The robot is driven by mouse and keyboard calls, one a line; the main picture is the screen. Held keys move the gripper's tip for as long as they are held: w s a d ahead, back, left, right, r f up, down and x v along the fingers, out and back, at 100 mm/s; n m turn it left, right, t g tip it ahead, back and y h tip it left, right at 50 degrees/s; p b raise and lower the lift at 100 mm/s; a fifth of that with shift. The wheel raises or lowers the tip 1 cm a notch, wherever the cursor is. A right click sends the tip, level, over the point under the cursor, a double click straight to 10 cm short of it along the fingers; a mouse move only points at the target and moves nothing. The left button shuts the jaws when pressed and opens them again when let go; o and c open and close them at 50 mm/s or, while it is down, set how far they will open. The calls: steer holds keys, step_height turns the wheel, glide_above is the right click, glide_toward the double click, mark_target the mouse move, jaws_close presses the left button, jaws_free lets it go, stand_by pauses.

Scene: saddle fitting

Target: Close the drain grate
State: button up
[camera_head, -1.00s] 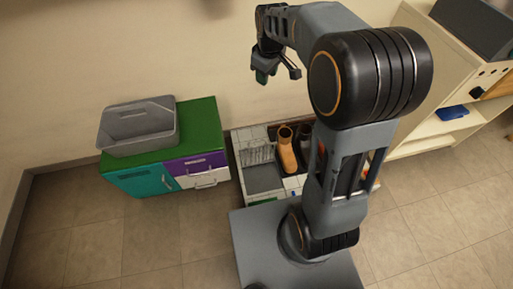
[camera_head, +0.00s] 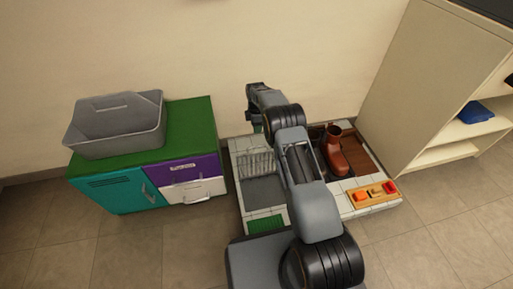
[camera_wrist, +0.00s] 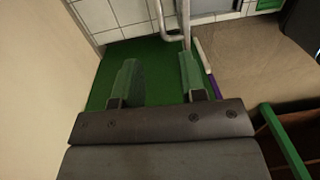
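The drain grate (camera_head: 257,164), a rack of pale bars, stands tilted up over the left part of the low tiled platform in the head view. A grey sunken basin (camera_head: 263,190) lies in front of it. My gripper (camera_wrist: 157,66) shows in the wrist view with its two green fingers apart and nothing between them. Bent pale metal bars (camera_wrist: 167,22) show just beyond the right fingertip; I cannot tell whether they touch it. In the head view my gripper hangs behind the grate's upper right side, mostly hidden by my arm.
A cabinet with a green top (camera_head: 190,125) and a purple drawer (camera_head: 182,168) stands left of the platform, bearing a grey bin (camera_head: 117,128). A brown boot (camera_head: 343,155) stands on the platform's right part. A pale shelf (camera_head: 430,100) stands at the right.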

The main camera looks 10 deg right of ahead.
steer(key=f+b, duration=0.1)
steer(key=f, duration=0.3)
steer(key=f+b, duration=0.2)
steer(key=f, duration=0.2)
steer(key=f+b, duration=0.1)
steer(key=f, duration=0.3)
steer(key=shift+s+f, duration=0.1)
steer(key=shift+s, duration=0.25)
jaws_close()
